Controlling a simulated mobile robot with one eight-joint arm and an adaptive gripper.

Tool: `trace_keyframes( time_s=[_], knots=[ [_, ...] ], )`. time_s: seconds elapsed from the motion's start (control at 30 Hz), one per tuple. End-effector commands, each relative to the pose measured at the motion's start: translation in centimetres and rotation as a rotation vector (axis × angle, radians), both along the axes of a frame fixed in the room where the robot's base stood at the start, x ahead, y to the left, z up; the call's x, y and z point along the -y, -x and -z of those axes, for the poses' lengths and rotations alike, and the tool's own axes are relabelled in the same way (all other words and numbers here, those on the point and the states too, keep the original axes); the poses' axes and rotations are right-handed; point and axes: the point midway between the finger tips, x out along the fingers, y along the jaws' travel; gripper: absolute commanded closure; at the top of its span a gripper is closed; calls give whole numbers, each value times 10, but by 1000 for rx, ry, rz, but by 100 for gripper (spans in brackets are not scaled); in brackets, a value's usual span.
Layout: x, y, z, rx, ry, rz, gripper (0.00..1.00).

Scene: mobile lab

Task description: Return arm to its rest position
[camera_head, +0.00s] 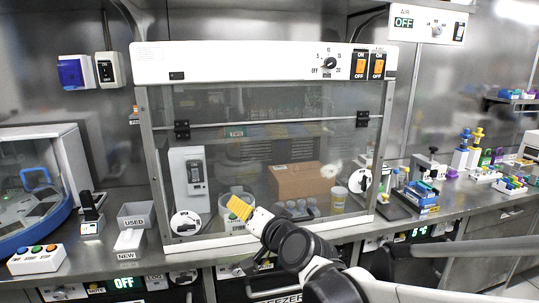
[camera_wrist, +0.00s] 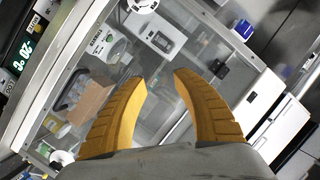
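My gripper (camera_head: 240,207) has yellow ribbed fingers. In the head view it is in front of the glass-fronted cabinet (camera_head: 262,64), near the lower middle of its window, with the arm reaching in from the lower right. In the wrist view my gripper (camera_wrist: 160,80) has its two fingertips apart, with a clear gap between them. Nothing is held in the gap; the cabinet interior shows beyond it. The head view shows the fingers from the side, so their gap is hard to see there.
On the counter left are a centrifuge (camera_head: 66,150), trays marked USED (camera_head: 135,213) and NEW (camera_head: 128,241), and a button box (camera_head: 36,260). Bottles and racks (camera_head: 466,150) stand right.

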Motion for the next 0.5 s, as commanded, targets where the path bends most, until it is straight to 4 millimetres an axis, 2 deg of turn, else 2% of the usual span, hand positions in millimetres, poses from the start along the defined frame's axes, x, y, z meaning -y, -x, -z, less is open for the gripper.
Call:
trace_keyframes(
  time_s=[0.03,0.17,0.3,0.4,0.5],
  knots=[
    [25,18,3,-24,81,-2,66],
    [85,69,27,-118,303,-10,66],
    [154,132,63,-257,524,8,66],
    [197,175,88,-358,650,29,66],
    [228,209,106,-441,738,49,66]
  ],
)
